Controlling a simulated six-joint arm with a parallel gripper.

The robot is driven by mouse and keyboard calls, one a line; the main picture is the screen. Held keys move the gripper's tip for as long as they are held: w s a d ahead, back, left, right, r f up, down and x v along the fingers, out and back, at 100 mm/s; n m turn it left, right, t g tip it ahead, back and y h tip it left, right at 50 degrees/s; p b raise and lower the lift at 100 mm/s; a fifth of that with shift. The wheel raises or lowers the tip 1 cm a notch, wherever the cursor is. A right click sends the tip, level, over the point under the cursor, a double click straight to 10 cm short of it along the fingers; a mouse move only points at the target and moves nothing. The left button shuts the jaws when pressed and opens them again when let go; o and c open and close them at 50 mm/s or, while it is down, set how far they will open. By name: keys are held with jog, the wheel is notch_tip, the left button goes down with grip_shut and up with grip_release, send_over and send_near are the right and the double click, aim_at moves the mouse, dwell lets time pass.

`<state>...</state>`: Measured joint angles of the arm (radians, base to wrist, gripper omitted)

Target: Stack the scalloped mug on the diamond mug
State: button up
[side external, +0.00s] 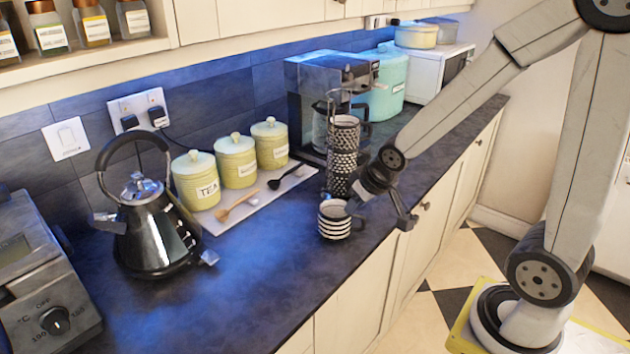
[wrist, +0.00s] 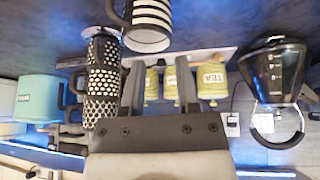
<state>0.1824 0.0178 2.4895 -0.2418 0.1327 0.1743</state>
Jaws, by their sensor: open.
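A column of black-and-white patterned mugs stands on the counter in front of the coffee machine. The patterns are too small to be sure. In the side view my gripper (side external: 382,208) is to the right of the mugs.
A striped mug (side external: 334,220) stands in front of the column, close to my gripper. The coffee machine (side external: 308,100) is behind. Green canisters (side external: 237,163) and spoons rest on a tray to the left, with a kettle (side external: 155,225) beyond.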

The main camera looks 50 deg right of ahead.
jog(key=s+a+f+n+g+y, duration=0.1)
jog(key=s+a+f+g, duration=0.2)
jog(key=s+a, duration=0.3)
jog(key=shift+a, duration=0.45)
